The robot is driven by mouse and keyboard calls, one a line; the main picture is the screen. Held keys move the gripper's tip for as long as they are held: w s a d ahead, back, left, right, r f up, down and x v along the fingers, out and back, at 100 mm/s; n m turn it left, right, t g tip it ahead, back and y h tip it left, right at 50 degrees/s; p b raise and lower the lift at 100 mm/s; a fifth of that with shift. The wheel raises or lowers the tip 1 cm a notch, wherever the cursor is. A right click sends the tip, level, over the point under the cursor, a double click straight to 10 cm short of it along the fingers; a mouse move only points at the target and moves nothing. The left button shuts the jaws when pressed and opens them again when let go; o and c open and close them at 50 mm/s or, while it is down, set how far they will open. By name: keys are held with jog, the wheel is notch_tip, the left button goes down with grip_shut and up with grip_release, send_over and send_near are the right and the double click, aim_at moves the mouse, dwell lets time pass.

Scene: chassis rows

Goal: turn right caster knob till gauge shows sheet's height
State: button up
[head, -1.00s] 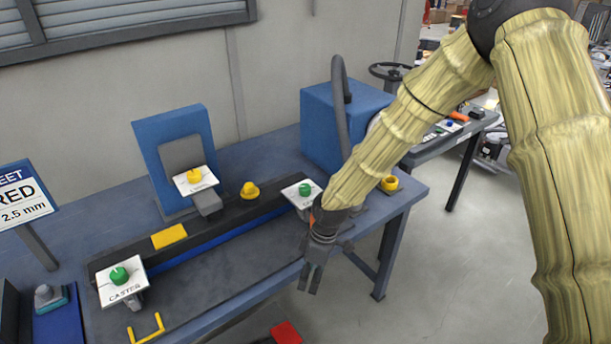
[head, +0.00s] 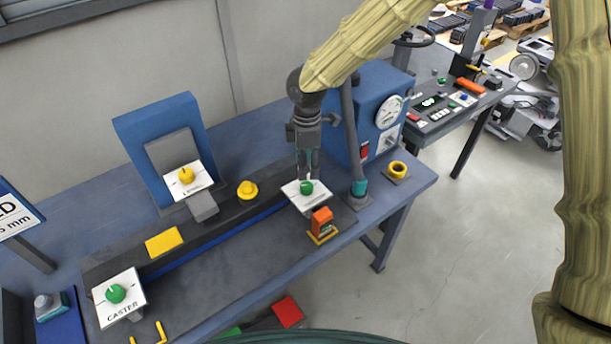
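The right green knob (head: 307,187) sits on a white plate (head: 293,198) at the right end of the dark rail. My gripper (head: 308,178) points down directly over this knob, its fingertips at or just above it; I cannot tell whether they touch it or how far apart they are. The left green knob (head: 116,293) is on a plate marked CASTER. An orange gauge (head: 322,220) stands in front of the right plate; its reading is too small to tell. The sheet sign (head: 14,215) is cut off at the left, showing "5 mm".
A yellow knob (head: 187,175) on a plate stands before a blue upright panel (head: 165,135). A blue box with a dial (head: 390,112) and a grey post (head: 352,140) stand close right of my gripper. The bench front (head: 230,255) is mostly clear.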

aim_at(307, 185)
jog(key=shift+s+d+f+p, duration=0.1)
jog(key=shift+s+f+p, duration=0.3)
jog(key=shift+s+f, duration=0.35)
jog(key=f, duration=0.2)
jog(key=w+f+p, duration=0.1)
jog(key=w+f, duration=0.1)
jog(key=f, duration=0.1)
jog(key=shift+f, duration=0.3)
jog(key=shift+s+f+p, duration=0.35)
jog(key=shift+s+p, duration=0.05)
jog(key=shift+s, duration=0.1)
jog(key=shift+w+f, duration=0.35)
jog(key=shift+f, duration=0.1)
jog(key=shift+s+r, duration=0.2)
jog(key=c, duration=1)
